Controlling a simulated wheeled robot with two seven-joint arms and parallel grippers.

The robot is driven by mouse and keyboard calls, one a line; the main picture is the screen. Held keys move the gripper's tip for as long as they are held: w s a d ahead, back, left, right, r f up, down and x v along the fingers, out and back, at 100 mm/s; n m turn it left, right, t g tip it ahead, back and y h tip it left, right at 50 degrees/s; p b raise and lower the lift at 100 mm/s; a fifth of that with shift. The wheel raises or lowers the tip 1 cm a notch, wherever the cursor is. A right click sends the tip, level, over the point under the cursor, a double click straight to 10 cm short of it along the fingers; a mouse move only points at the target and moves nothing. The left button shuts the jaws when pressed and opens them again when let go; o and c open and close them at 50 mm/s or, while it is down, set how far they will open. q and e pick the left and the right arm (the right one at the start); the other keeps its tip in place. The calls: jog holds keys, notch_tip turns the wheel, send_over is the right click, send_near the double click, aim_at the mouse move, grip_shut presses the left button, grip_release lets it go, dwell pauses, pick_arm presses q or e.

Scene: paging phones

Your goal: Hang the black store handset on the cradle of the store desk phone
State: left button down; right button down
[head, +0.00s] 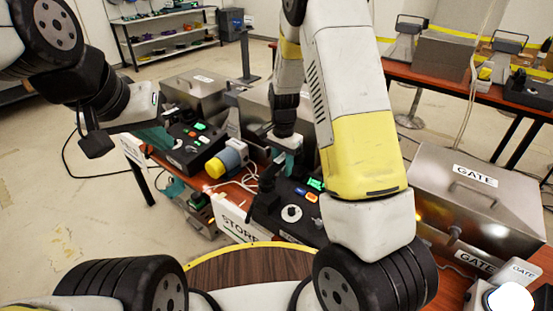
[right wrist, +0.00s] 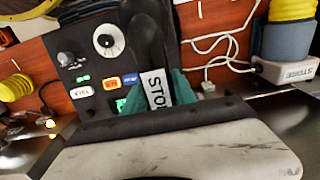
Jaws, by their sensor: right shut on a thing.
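The black store desk phone (head: 268,215), with a white dial and coloured buttons, sits on the red-brown table behind the STORE sign. It also shows in the right wrist view (right wrist: 85,62). My right gripper (head: 284,163) is low over its far side. In the right wrist view its teal fingers (right wrist: 153,92) are shut on the black store handset (right wrist: 148,38), gripping near its white STO… label. The handset lies alongside the dial; I cannot tell whether it touches the cradle. My left gripper (head: 150,134) is at the left, near another black phone; its opening is unclear.
The other black phone (head: 187,150) stands left, beside a yellow-and-blue cylinder (head: 226,162). A white cable and a white labelled block (right wrist: 285,71) lie beside the store phone. A metal GATE box (head: 480,195) is at right. Open floor lies left of the table.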

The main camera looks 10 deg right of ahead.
jog(key=shift+s+f, duration=0.15)
jog(key=shift+f, duration=1.4)
jog(key=shift+f, duration=0.1)
jog(key=c, duration=1)
grip_release()
